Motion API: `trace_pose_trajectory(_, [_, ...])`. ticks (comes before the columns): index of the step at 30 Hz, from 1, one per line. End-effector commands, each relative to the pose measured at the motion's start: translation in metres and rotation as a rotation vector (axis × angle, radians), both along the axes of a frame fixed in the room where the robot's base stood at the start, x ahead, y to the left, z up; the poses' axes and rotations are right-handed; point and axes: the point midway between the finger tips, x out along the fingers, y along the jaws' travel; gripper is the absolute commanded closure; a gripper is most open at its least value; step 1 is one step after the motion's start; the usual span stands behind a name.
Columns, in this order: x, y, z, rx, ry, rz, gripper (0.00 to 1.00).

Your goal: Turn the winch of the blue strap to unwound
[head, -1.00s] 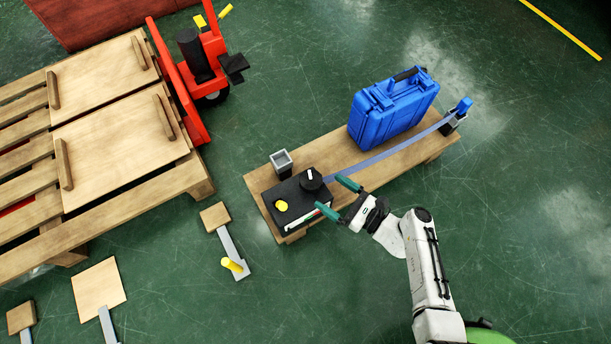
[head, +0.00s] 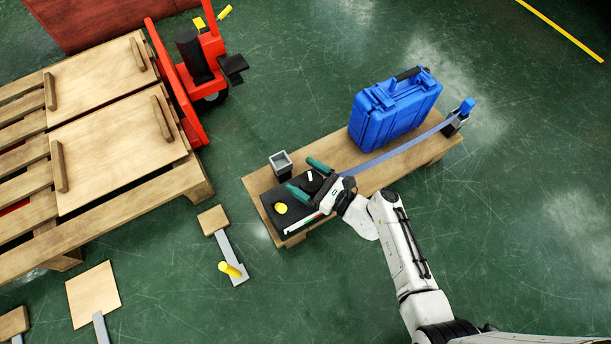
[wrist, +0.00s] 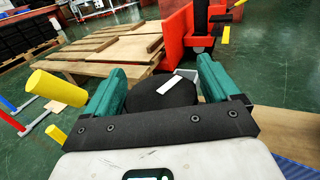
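The winch is a black box (head: 274,212) at the left end of a low wooden bench. A round black knob (head: 317,178) with a white pointer mark stands on it. A blue strap (head: 395,151) runs from the winch to a blue-topped post (head: 464,108) at the bench's right end. My gripper (head: 306,176) is open, its green fingers reaching over the winch on either side of the knob. In the wrist view the knob (wrist: 150,97) sits between the spread fingers, with its white mark pointing up and right. I cannot tell whether the fingers touch it.
A blue case (head: 393,110) stands on the bench beside the strap. A grey square holder (head: 281,163) stands behind the winch. A yellow-handled lever (head: 230,269) and a wooden pallet (head: 110,212) lie left.

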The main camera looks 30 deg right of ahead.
Motion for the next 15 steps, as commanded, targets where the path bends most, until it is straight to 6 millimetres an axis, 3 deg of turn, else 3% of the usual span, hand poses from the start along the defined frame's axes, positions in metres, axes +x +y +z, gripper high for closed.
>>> trace_pose_trajectory(15, [-0.0005,-0.0002,-0.0003,0.000,0.000,0.000,0.60])
